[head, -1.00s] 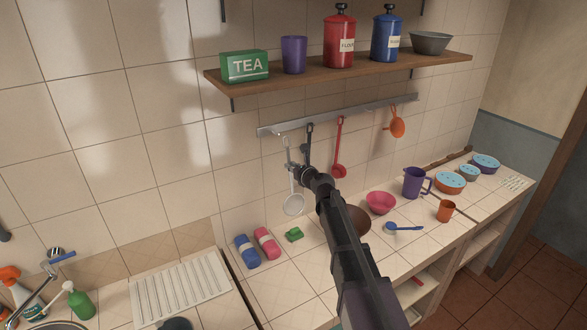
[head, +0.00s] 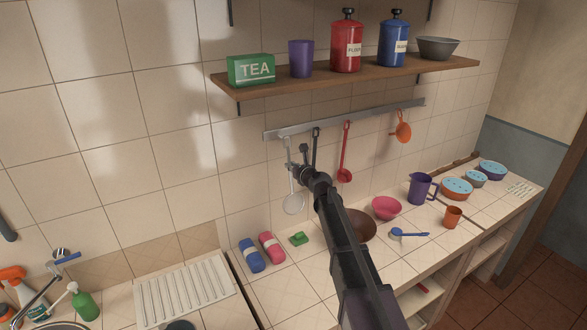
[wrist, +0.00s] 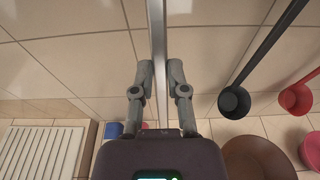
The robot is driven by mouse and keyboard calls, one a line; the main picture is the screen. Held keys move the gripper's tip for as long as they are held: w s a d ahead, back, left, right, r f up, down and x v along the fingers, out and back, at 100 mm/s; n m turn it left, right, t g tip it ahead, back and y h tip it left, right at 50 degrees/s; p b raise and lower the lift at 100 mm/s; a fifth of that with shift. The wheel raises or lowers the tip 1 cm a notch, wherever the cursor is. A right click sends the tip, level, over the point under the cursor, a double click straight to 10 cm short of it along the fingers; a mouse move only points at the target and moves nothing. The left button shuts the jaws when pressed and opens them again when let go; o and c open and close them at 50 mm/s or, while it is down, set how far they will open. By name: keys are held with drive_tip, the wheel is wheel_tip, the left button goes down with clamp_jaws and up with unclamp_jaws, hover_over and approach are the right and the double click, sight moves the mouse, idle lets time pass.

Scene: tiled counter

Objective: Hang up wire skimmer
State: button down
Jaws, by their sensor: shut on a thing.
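The wire skimmer (head: 293,204) is pale grey with a round head and long handle. It hangs head-down in front of the tiled wall, its handle top near the left part of the metal wall rail (head: 370,116). My gripper (head: 296,172) is shut on its handle; in the wrist view the handle (wrist: 157,40) runs upright between the fingers of my gripper (wrist: 159,68). Whether the top is hooked on the rail, touching it or in front of it, I cannot tell. My gripper partly hides the handle in the head view.
A black ladle (head: 316,140), a red ladle (head: 345,160) and an orange strainer (head: 402,128) hang to the right. A wooden shelf (head: 350,80) with tins is above. Below, the counter holds a brown bowl (head: 362,226) and a pink bowl (head: 386,207).

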drive_tip(key=shift+b+x, duration=0.55)
drive_tip(key=shift+x, duration=1.35)
drive_tip(key=shift+f, duration=0.2)
